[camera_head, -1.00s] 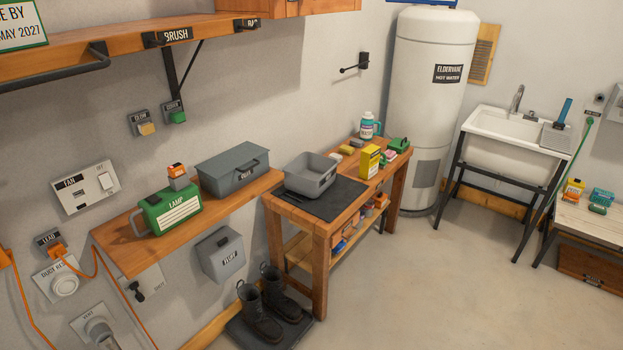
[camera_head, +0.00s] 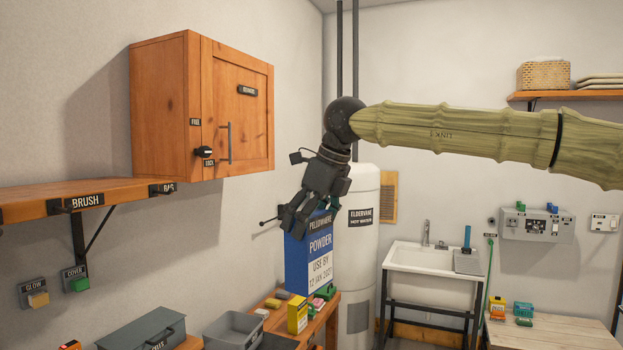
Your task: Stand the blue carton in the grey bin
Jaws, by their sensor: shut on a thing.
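The blue carton (camera_head: 308,256) has a white lower panel and the word POWDER on its face. My gripper (camera_head: 303,212) is shut on the carton's top and holds it nearly upright in the air. In the picture the carton hangs above the wooden bench, over a yellow box. The grey bin (camera_head: 233,328) is an open tub at the bottom of the head view, left of and below the carton. Its lower part is cut off by the frame edge, and its floor is mostly out of sight.
A yellow box (camera_head: 297,314) and small items stand on the bench right of the bin. A grey lidded box (camera_head: 142,335) is at its left. A wooden cabinet (camera_head: 203,108) hangs on the wall to the left. A white water heater (camera_head: 357,240) stands behind the carton.

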